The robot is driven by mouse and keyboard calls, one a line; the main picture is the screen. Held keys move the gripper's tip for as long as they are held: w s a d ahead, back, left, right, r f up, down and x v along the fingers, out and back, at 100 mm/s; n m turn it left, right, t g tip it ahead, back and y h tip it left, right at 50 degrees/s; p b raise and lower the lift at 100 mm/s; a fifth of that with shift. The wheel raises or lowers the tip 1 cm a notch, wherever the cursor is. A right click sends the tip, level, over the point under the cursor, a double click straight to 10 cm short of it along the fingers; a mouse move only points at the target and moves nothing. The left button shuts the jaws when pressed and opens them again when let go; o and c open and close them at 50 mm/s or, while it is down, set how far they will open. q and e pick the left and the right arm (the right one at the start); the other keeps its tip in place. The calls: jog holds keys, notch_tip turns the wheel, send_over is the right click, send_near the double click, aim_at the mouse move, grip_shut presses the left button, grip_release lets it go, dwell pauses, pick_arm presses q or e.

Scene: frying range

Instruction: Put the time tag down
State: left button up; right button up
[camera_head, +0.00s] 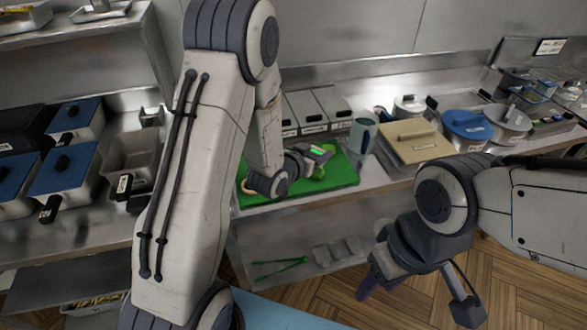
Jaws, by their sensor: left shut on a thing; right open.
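My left gripper (316,158) is over the green board (343,178) on the steel counter. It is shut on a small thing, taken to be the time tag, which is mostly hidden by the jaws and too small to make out. A bright green patch shows at the jaws; I cannot tell whether it is part of the tag. I cannot tell whether the held thing touches the board. My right gripper (372,284) is open and empty, low in front of the counter, pointing down.
Lidded grey containers (318,108) stand behind the board. A grey-blue cup (362,134), a tan-lidded box (410,142) and a blue-lidded pot (467,125) stand to its right. Green tongs (280,267) lie on the lower shelf. Blue-lidded pans (65,168) are at left.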

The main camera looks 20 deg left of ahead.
pick_arm(q)
jog(key=shift+d+r, duration=0.1)
jog(key=shift+r, duration=0.2)
jog(key=shift+a+n+y, duration=0.3)
jog(key=w+a+f+p, duration=0.1)
jog(key=a+f, duration=0.1)
jog(key=a, duration=0.1)
jog(key=w+a+f+p, duration=0.1)
jog(key=a+f, duration=0.1)
jog(key=a, duration=0.2)
jog(key=w+a+f+p, duration=0.1)
jog(key=a+f, duration=0.2)
jog(key=shift+w+a+p, duration=0.2)
jog(key=shift+a+p, duration=0.2)
notch_tip(320, 180, down, 3)
jog(key=shift+f+p, duration=0.2)
jog(key=shift+p, duration=0.5)
jog(key=shift+f, duration=0.2)
jog(key=shift+f, duration=0.1)
jog(key=shift+f, duration=0.15)
jog(key=o, duration=1.3)
